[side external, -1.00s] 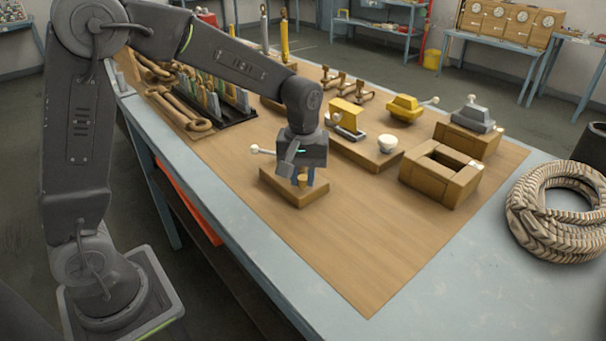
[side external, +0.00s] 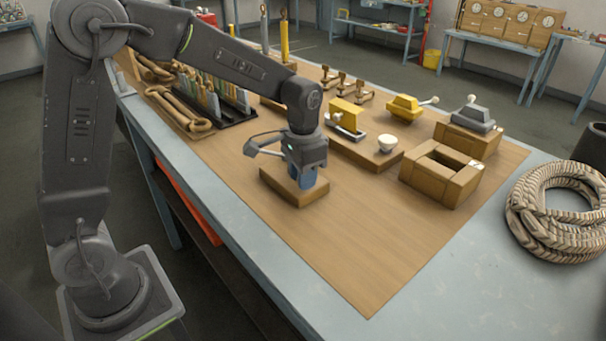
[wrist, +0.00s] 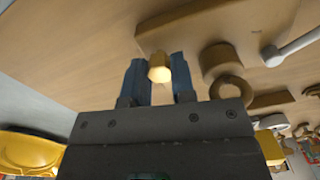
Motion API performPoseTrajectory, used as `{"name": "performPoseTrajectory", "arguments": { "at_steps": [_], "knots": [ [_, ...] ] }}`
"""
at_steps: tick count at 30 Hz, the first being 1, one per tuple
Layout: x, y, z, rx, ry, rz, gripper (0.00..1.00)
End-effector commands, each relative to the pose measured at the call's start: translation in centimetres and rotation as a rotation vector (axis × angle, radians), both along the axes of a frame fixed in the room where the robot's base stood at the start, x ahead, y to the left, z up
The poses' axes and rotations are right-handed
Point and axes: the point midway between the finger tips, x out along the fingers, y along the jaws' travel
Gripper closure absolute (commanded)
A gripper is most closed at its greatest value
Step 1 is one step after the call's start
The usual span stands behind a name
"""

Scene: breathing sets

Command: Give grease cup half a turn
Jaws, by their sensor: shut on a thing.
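The grease cup (wrist: 159,68) is a small golden cap, standing between my two blue fingertips in the wrist view. My gripper (wrist: 160,78) is shut on it from both sides. In the side view my gripper (side external: 305,178) points down over the right part of a low wooden block (side external: 283,190) on the bench. There the blue fingers hide the cup. Part of the block (wrist: 185,20) also shows behind the cup in the wrist view.
A white bowl-shaped knob (side external: 388,143) on a wooden base, a yellow-topped unit (side external: 345,115) and a square wooden frame (side external: 418,180) stand to the right. A tool rack (side external: 215,105) lies behind. The wooden mat (side external: 370,245) is clear in front.

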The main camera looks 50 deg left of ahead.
Motion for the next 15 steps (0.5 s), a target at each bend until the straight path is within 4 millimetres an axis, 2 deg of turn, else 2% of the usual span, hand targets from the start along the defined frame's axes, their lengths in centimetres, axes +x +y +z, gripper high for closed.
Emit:
{"name": "performPoseTrajectory", "arguments": {
  "at_steps": [15],
  "knots": [
    [0.04, -0.01, 0.12, 0.0, -0.002, -0.491, 1.0]
  ]
}}
